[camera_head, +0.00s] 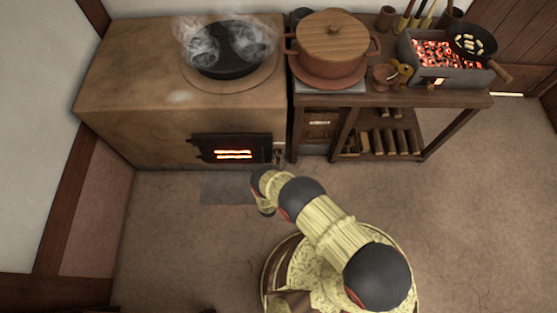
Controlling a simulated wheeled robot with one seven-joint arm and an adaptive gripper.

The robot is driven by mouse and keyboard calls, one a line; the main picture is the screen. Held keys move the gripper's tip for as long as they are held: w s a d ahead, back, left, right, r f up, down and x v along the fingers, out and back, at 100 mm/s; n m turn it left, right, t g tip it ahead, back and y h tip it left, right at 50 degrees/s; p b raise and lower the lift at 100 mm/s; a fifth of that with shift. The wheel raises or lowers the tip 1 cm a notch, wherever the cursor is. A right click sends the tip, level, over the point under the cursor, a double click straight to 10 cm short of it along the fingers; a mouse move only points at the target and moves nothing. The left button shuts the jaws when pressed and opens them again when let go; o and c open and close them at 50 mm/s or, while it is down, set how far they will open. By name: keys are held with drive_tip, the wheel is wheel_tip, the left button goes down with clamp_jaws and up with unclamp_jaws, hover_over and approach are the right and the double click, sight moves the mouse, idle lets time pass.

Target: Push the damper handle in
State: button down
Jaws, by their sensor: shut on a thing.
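The brown clay stove (135,100) stands against the back wall at the left. Its dark fire door (231,148) shows glowing slots low on the front face. The damper handle (279,156) appears as a small, indistinct shape at the stove's front, just right of the fire door. My gripper (275,165) is at the handle and shut on it, at the end of my arm reaching up from the lower right. The fingers are too small and partly hidden to see clearly, and how far the handle sticks out cannot be made out.
A steaming dark pan (230,62) sits on the stove top. To the right, a wooden table (470,98) holds a lidded clay pot (333,48), a brazier of glowing coals (430,72) and a skillet (472,42). A grey floor slab (225,188) lies before the stove. The floor at right is clear.

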drive_tip(key=shift+w+a, duration=0.1)
drive_tip(key=shift+w, duration=0.1)
drive_tip(key=c, duration=1.7)
unclamp_jaws()
drive_tip(key=shift+c, duration=0.2)
drive_tip(key=shift+s, duration=0.15)
